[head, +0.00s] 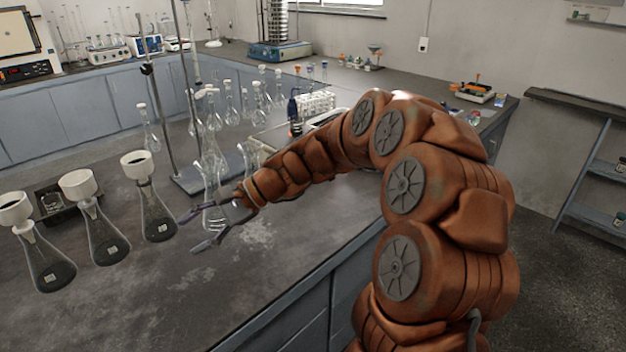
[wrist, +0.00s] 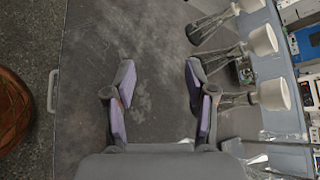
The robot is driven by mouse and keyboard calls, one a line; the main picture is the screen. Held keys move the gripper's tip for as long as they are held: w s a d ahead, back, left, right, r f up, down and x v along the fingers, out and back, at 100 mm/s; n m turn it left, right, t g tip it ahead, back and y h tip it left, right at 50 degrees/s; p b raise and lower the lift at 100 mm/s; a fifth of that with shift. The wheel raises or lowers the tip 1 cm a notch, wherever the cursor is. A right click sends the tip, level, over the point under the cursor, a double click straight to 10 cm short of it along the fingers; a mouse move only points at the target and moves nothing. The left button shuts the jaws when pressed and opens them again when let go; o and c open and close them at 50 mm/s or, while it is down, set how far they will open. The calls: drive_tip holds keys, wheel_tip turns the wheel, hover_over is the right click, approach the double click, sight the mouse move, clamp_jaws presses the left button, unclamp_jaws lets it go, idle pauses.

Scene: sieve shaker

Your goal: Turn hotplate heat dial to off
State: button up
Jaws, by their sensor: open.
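My gripper (head: 190,234) is open and empty above the dark bench top, right of the nearest flasks in the head view. In the wrist view its two fingers (wrist: 160,70) are spread apart with only bare bench between them. A low dark device (head: 62,212) with a small glass vessel on it stands behind the flasks at the left. It may be the hotplate, but I cannot tell for sure. In the wrist view it is partly hidden behind the flasks. No heat dial can be made out in either view.
Several flasks with white funnels (head: 157,215) stand left of my gripper. A retort stand (head: 170,130) and glass flasks (head: 212,150) stand close behind it. The bench (head: 235,275) in front is clear. A sieve shaker (head: 280,50) stands on the back counter.

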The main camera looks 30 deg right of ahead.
drive_tip(key=w+d+f+m+t+b, duration=0.1)
drive_tip(key=w+d+f+m+t, duration=0.1)
drive_tip(key=w+d+m+t, duration=0.45)
drive_tip(key=w+d+f+m+t+b, duration=0.1)
drive_tip(key=w+d+f+m, duration=0.15)
drive_tip(key=w+d, duration=0.75)
drive_tip(key=d+f+m+t+h, duration=0.2)
drive_tip(key=d+f+m, duration=0.1)
drive_tip(key=d, duration=0.6)
drive_tip(key=w+d+f+m+t+h+b, duration=0.1)
drive_tip(key=d+f+m, duration=0.3)
drive_tip(key=d, duration=0.6)
drive_tip(key=w+d+f+m+t+h, duration=0.1)
drive_tip(key=d+f+m+t+h, duration=0.3)
drive_tip(key=d, duration=0.5)
drive_tip(key=shift+w+d+m+b, duration=0.25)
drive_tip(key=shift+d+m+b, duration=0.05)
drive_tip(key=shift+b, duration=0.1)
drive_tip(key=shift+w, duration=0.25)
drive_tip(key=shift+p+x, duration=0.5)
drive_tip(key=shift+x, duration=3.05)
clamp_jaws()
